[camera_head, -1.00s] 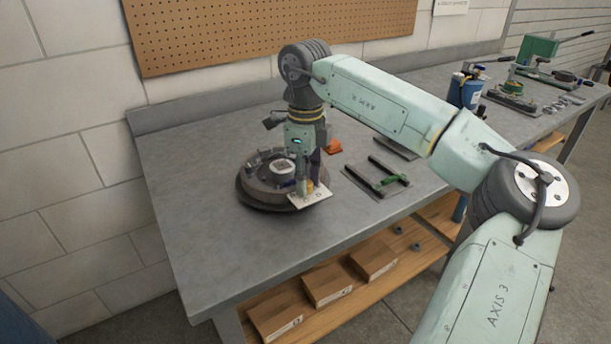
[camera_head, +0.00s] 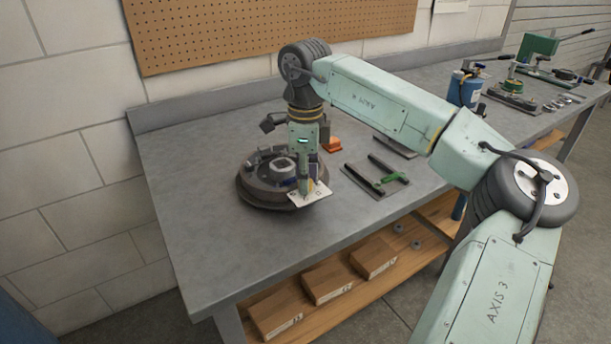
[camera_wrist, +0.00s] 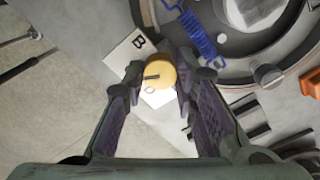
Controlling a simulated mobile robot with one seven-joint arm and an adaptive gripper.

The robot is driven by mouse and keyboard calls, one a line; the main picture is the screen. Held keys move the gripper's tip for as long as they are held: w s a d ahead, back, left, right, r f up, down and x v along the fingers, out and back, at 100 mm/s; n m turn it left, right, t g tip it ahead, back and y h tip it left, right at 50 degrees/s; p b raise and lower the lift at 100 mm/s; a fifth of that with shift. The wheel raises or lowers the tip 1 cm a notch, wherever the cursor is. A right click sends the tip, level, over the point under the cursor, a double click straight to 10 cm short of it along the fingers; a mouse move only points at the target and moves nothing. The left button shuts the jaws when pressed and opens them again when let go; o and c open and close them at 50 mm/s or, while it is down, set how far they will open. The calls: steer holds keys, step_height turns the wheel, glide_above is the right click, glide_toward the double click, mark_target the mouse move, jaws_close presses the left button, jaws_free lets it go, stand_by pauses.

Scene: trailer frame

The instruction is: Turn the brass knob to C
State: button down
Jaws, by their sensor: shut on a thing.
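The brass knob (camera_wrist: 161,72) sits on a white letter plate (camera_wrist: 121,57) and has a dark pointer mark pointing left in the wrist view. My gripper (camera_wrist: 157,78) is shut on the knob, one finger on each side. The letter B is readable above and left of the knob. Another letter just below the knob is partly covered and I cannot read it. In the head view my gripper (camera_head: 307,187) points down over the plate (camera_head: 321,193) and mostly hides the knob.
The plate is at the front edge of a round dark base (camera_head: 255,190) carrying a blue spring (camera_wrist: 196,36) and other fittings. The bench's front left is clear.

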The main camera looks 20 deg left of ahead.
steer(key=c, duration=1.3)
jaws_free()
steer(key=shift+r, duration=0.15)
step_height(320, 180, up, 12)
